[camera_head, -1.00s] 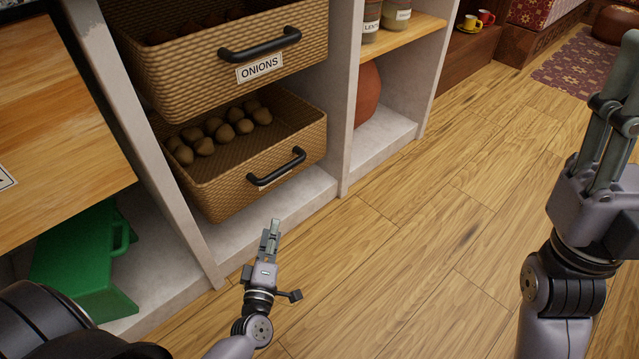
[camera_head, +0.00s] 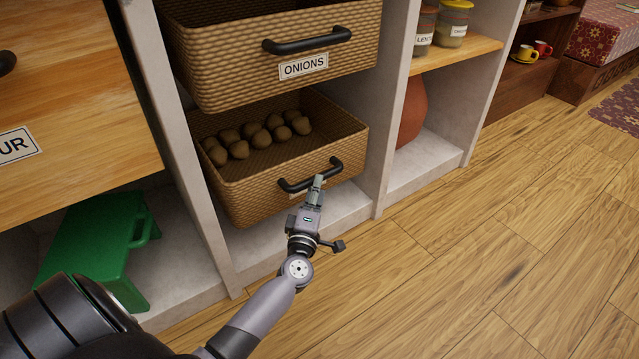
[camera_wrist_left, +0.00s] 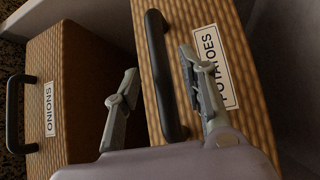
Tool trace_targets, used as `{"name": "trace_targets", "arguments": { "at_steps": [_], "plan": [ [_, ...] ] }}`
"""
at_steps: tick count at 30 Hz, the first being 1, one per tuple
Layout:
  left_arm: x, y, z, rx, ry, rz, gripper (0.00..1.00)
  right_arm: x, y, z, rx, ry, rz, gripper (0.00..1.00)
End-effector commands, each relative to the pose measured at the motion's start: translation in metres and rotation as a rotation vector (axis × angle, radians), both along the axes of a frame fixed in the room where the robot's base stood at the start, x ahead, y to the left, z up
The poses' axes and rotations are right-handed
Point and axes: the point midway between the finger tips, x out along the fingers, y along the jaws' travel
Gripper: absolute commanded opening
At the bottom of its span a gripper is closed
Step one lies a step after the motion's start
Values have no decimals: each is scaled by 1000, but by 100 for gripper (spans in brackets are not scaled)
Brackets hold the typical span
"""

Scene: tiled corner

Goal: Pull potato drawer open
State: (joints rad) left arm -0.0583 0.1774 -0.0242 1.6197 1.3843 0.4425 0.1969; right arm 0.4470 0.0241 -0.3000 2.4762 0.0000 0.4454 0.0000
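The potato drawer (camera_head: 247,197) is a woven basket drawer low in the pale shelf, with several potatoes (camera_head: 262,137) in it. It has a black handle (camera_head: 298,187) on its front, and the POTATOES label (camera_wrist_left: 214,66) shows in the left wrist view. My left gripper (camera_head: 318,184) is at the right part of this handle. In the left wrist view its two fingers (camera_wrist_left: 160,95) are spread, one to each side of the black handle (camera_wrist_left: 163,75), with gaps; contact cannot be seen. My right gripper is out of view.
The onion drawer (camera_head: 210,75) with its black handle sits directly above. A green step stool (camera_head: 95,245) stands at left under a wooden drawer front. A clay pot (camera_head: 412,112) is in the right compartment. Wooden floor (camera_head: 440,270) in front is clear.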

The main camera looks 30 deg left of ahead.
Motion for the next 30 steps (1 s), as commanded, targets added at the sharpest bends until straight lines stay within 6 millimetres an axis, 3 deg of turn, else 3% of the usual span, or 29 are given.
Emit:
{"name": "trace_targets", "arguments": {
  "at_steps": [7,19,30],
  "plan": [
    [32,13,4,1,-1,0,38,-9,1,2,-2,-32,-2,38],
    [38,16,6,1,1,0,38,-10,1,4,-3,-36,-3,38],
    [38,15,6,1,1,-1,13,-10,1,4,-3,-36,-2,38]
  ]
}}
